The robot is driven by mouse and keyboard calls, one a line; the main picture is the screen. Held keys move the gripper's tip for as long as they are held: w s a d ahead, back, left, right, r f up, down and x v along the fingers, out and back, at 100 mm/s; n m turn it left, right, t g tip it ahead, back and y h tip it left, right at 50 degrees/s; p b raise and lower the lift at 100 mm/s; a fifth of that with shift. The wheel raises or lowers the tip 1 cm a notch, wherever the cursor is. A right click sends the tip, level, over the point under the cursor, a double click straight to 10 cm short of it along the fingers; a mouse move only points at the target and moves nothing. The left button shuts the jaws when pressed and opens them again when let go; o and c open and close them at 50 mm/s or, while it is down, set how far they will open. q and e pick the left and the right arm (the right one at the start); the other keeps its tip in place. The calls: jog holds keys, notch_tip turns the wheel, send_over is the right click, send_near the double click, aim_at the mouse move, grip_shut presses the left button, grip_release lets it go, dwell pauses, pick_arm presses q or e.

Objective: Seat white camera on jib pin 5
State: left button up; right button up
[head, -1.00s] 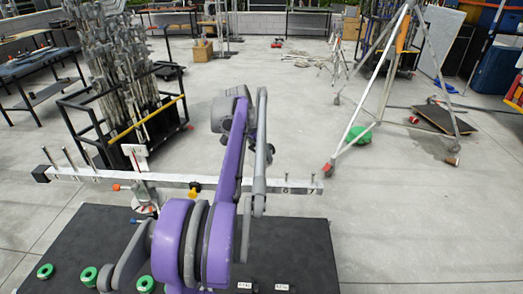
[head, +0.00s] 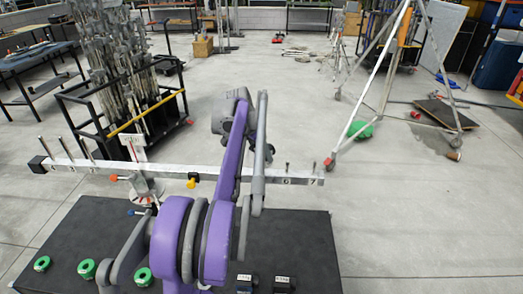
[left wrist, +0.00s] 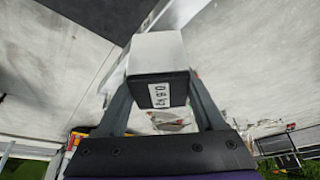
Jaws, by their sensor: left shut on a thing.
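The white camera (left wrist: 155,53), a white block with a black end and a 0.6 kg label, is between the fingers of my left gripper (left wrist: 163,103) in the left wrist view. The gripper is shut on it. In the head view my purple arm hides the gripper and the camera. The jib (head: 210,177) is a pale bar across the view, with upright pins (head: 70,149) at its left and shorter ones at its right. Numbers 6 and 7 show near its right end; my arm covers the part beside them, and I cannot make out pin 5. My right gripper is not in view.
A black table top (head: 300,240) holds several green rings (head: 87,269) and two black labelled blocks (head: 284,284). A black cart of metal stands (head: 120,90) is behind the jib at left. A tripod (head: 375,90) stands at right.

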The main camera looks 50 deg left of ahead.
pick_arm(q)
jog(key=shift+f+b, duration=0.5)
jog(key=shift+f, duration=0.85)
jog(key=o, duration=1)
jog(key=shift+c, duration=0.2)
jog(key=v, duration=1.1)
jog(key=shift+p, duration=0.35)
jog(key=shift+w+d, duration=0.1)
